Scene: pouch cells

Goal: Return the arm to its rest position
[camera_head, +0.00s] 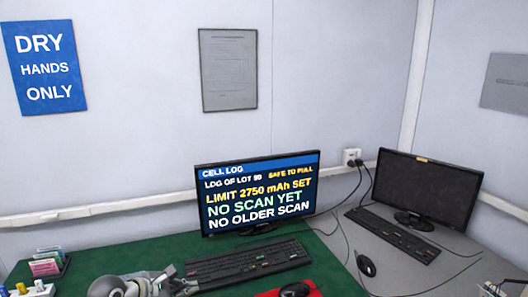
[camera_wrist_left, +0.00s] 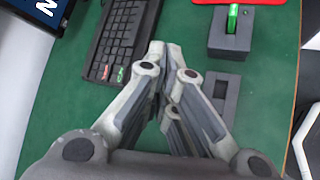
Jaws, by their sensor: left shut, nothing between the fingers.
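My left gripper (camera_head: 176,283) is low in the head view, over the green mat just left of the keyboard. In the left wrist view my left gripper (camera_wrist_left: 168,50) has its fingers closed together with nothing between them. Its tips lie just right of the keyboard in that picture. The rest of the left arm is mostly out of the frame. My right gripper does not show clearly in either view.
The keyboard (camera_head: 248,263) lies before the lit monitor (camera_head: 262,190) on the green mat (camera_head: 150,255). A dark block (camera_wrist_left: 231,40) holds a green item (camera_wrist_left: 232,18); a slotted grey block (camera_wrist_left: 222,98) is nearby. A rack of cards (camera_head: 45,264) stands left. A dark monitor (camera_head: 424,187) stands right.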

